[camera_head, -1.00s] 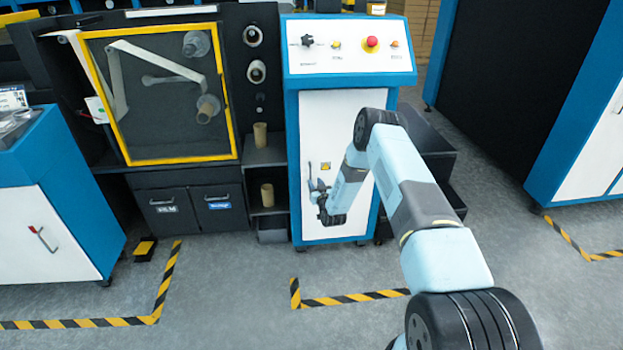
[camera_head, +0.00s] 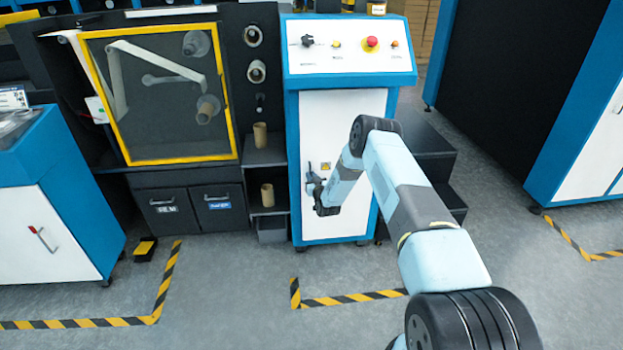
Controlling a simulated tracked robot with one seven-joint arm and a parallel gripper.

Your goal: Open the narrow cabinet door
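The narrow cabinet (camera_head: 292,150) is blue with a white door (camera_head: 340,110) and stands in the middle of the view under a sloped control panel. The door looks shut. Its small handle (camera_head: 309,170) is on the door's left side, partly hidden by my gripper. My gripper (camera_head: 312,186) is at the door's left part, at or very near the handle. The gripper is small and dark here, so I cannot tell whether its fingers are apart or closed on the handle. My arm covers the door's right part.
The control panel (camera_head: 350,50) has a red button and knobs. A black machine with a yellow-framed window (camera_head: 160,100) stands left, above two black bins (camera_head: 190,208). Black steps (camera_head: 430,160) are to the right. Grey floor (camera_head: 230,290) with striped tape is clear in front.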

